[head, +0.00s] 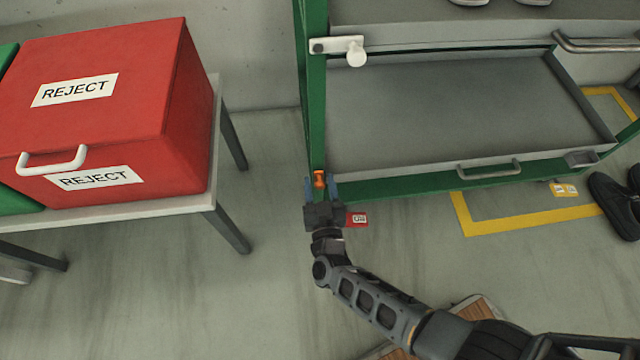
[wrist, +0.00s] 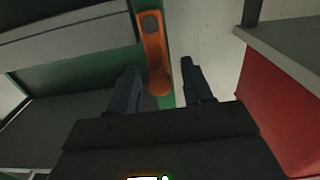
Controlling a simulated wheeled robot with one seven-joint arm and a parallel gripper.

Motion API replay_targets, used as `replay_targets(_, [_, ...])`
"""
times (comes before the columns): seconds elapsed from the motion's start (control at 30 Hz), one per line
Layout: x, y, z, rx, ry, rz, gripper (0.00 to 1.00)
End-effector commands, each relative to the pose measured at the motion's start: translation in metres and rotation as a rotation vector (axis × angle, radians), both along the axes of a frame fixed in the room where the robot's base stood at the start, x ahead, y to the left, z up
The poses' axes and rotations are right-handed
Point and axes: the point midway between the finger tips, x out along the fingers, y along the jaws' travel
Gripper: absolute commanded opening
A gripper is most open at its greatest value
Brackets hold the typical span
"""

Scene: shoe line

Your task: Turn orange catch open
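The orange catch (head: 319,179) is on the green post of the rack, near the lower tray's left front corner. In the wrist view the orange catch (wrist: 153,40) is a bar with a round knob at its lower end. My gripper (head: 320,188) is at the catch, its two blue-grey fingers apart. In the wrist view my gripper (wrist: 161,80) is open, with one finger on each side of the knob. Gaps show between the knob and both fingers. The fingers do not appear to touch it.
A white catch (head: 340,48) sits higher on the same post. The grey tray (head: 455,105) has a front handle (head: 489,171). A red REJECT box (head: 130,110) stands on a table at left. A red tag (head: 357,219) shows beside my gripper. Black shoes (head: 618,205) lie at right.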

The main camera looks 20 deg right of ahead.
Motion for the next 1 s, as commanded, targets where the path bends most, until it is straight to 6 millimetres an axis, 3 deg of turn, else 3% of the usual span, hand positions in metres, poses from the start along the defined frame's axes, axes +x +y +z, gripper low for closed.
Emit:
replay_targets(0.27, [-0.005,0.002,0.001,0.0,0.0,0.0,0.51])
replay_targets(0.7, [-0.066,0.021,0.001,0.001,0.001,0.0,0.51])
replay_targets(1.0, [-0.075,0.024,0.0,0.0,0.0,0.0,0.51])
